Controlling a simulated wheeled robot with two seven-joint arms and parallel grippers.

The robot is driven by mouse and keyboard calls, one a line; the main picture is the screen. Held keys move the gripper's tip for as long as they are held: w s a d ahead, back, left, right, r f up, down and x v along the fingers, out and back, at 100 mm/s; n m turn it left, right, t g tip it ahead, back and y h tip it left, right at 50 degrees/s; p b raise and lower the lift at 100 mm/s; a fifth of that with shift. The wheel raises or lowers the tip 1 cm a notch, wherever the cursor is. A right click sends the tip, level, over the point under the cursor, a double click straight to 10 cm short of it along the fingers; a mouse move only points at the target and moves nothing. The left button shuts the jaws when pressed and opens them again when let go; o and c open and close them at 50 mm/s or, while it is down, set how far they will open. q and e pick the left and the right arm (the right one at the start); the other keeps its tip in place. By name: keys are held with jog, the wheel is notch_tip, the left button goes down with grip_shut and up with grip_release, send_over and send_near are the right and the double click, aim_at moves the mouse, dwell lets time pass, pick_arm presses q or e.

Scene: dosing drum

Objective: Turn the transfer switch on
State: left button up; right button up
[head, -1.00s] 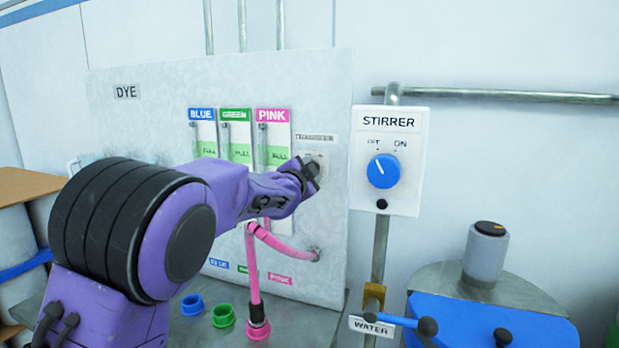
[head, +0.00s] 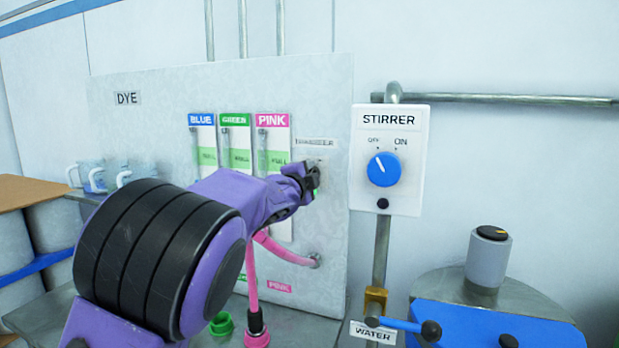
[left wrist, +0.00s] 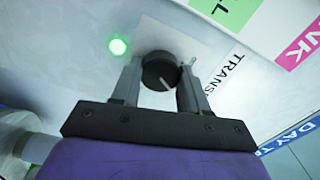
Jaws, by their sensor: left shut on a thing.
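The transfer switch is a dark round knob (left wrist: 158,68) with a pale pointer mark, on a light plate on the dye panel (head: 140,130). My left gripper (left wrist: 160,78) is shut on the knob, one finger on each side. In the head view my left gripper (head: 311,178) is at the panel's right edge, under the partly blurred transfer label (head: 314,143), and mostly hides the knob. A green lamp (left wrist: 118,46) glows beside the knob in the left wrist view. My right gripper is not in view.
The stirrer box (head: 389,160) with its blue knob stands just right of the panel. A pink hose (head: 285,250) runs below my left gripper. A blue water valve handle (head: 400,324) and a blue-topped drum (head: 480,320) are at the lower right.

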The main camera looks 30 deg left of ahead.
pick_arm(q)
jog(key=o, duration=1.1)
jog(key=shift+c, duration=0.2)
jog(key=p+v, duration=0.1)
jog(key=v, duration=0.9)
jog(key=shift+s, duration=0.25)
